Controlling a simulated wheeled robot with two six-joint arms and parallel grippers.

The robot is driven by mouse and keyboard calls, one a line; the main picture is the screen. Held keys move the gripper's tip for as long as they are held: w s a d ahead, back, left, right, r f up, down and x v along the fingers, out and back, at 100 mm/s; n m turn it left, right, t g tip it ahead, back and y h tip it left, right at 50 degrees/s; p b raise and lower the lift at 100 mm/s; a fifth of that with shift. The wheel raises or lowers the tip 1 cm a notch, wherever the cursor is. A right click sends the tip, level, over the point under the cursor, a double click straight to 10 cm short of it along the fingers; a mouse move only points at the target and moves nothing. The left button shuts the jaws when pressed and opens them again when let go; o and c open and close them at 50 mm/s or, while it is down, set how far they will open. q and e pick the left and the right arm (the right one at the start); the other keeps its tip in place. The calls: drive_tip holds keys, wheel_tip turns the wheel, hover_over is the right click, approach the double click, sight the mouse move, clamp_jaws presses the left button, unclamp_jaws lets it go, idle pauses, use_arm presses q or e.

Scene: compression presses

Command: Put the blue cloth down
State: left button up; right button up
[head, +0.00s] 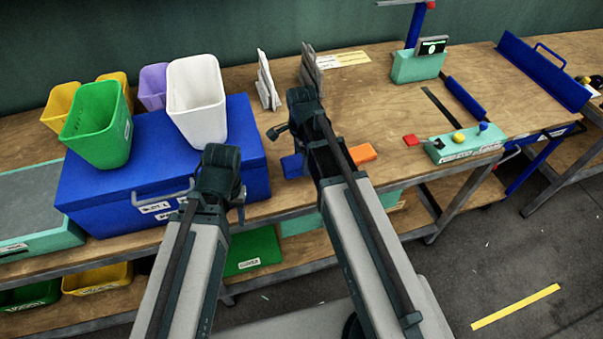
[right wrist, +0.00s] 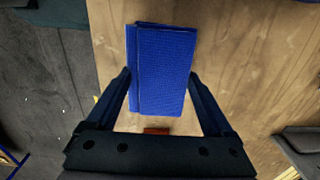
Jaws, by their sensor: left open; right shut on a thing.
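The blue cloth (right wrist: 162,70) is a folded rectangle, seen in the right wrist view between the two fingers of my right gripper (right wrist: 160,78). The gripper is shut on it. In the head view, a blue patch of the cloth (head: 292,166) shows just left of my right arm, over the wooden bench near its front edge; the arm hides part of it. I cannot tell whether it touches the bench. My left gripper (head: 236,203) is in front of the blue box, empty and open, with its fingers mostly hidden.
A blue box (head: 110,190) carries a green bin (head: 98,125) and a white bin (head: 196,100). An orange block (head: 362,153) lies right of my right arm. A teal control box (head: 465,145) stands further right. The bench (head: 385,105) has bare wood behind the orange block.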

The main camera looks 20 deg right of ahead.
drive_tip(key=shift+f, duration=0.1)
wheel_tip(320, 180, down, 4)
drive_tip(key=b, duration=0.3)
drive_tip(key=shift+r, duration=0.2)
drive_tip(key=shift+b, duration=0.3)
drive_tip(key=shift+f, duration=0.15)
drive_tip(key=o, duration=0.9)
